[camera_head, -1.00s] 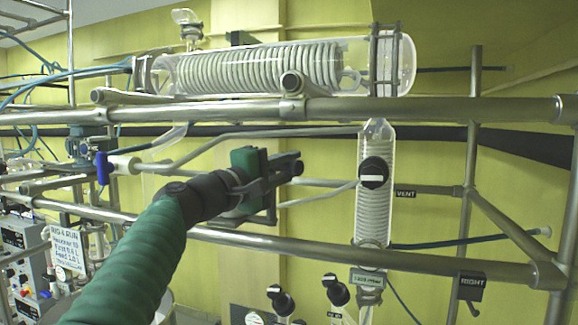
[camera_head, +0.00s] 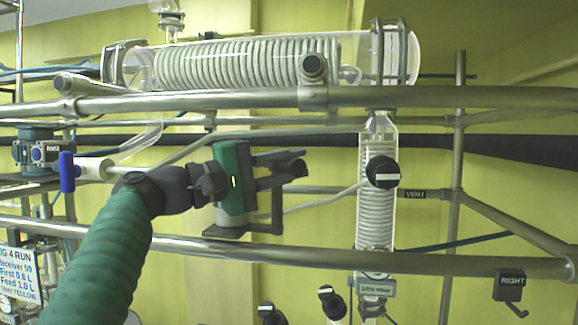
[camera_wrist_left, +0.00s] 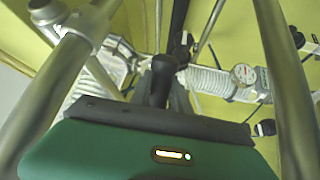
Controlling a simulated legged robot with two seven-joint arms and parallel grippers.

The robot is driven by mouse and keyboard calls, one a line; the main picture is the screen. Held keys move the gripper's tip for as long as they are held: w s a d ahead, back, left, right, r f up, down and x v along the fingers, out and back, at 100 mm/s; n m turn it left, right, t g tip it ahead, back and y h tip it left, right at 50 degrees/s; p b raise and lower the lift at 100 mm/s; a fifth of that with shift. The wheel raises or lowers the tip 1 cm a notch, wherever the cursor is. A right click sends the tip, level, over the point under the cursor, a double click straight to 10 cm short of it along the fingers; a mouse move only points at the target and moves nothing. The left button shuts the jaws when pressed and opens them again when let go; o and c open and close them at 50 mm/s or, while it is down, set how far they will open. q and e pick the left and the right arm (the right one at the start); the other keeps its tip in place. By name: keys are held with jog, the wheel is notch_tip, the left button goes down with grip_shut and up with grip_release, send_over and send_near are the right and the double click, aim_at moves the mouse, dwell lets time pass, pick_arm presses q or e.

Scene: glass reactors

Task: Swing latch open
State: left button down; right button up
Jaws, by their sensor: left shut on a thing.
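My left gripper (camera_head: 285,172) comes in from the left on a green-sleeved arm, in front of the pipe frame and left of the upright glass coil column. Its jaws are shut on a dark knob-like piece, which shows in the left wrist view (camera_wrist_left: 160,75) just past the green gripper body. The jaws partly hide this piece, and I cannot tell whether it is the latch. A black box marked RIGHT (camera_head: 510,284), with a small bent hook below it, hangs at the lower right, well apart from the gripper. My right gripper is not in view.
Steel rails (camera_head: 400,97) cross above and below my gripper. The glass coil column (camera_head: 377,215) with a black round knob (camera_head: 382,173) stands to its right. A large horizontal glass coil vessel (camera_head: 250,62) lies above. A blue-handled valve (camera_head: 67,172) is at the left.

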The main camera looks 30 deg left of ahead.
pick_arm(q)
jog(key=shift+d+m+g+h, duration=0.25)
jog(key=shift+m+g+h, duration=0.15)
jog(key=shift+g+h, duration=0.25)
jog(key=shift+s+a+f+m+g+h+p, duration=0.2)
jog(key=shift+a+m+g+h+p, duration=0.35)
jog(key=shift+h, duration=0.3)
jog(key=shift+s+d, duration=0.1)
jog(key=shift+d, duration=0.15)
jog(key=shift+m, duration=0.25)
jog(key=shift+f, duration=0.1)
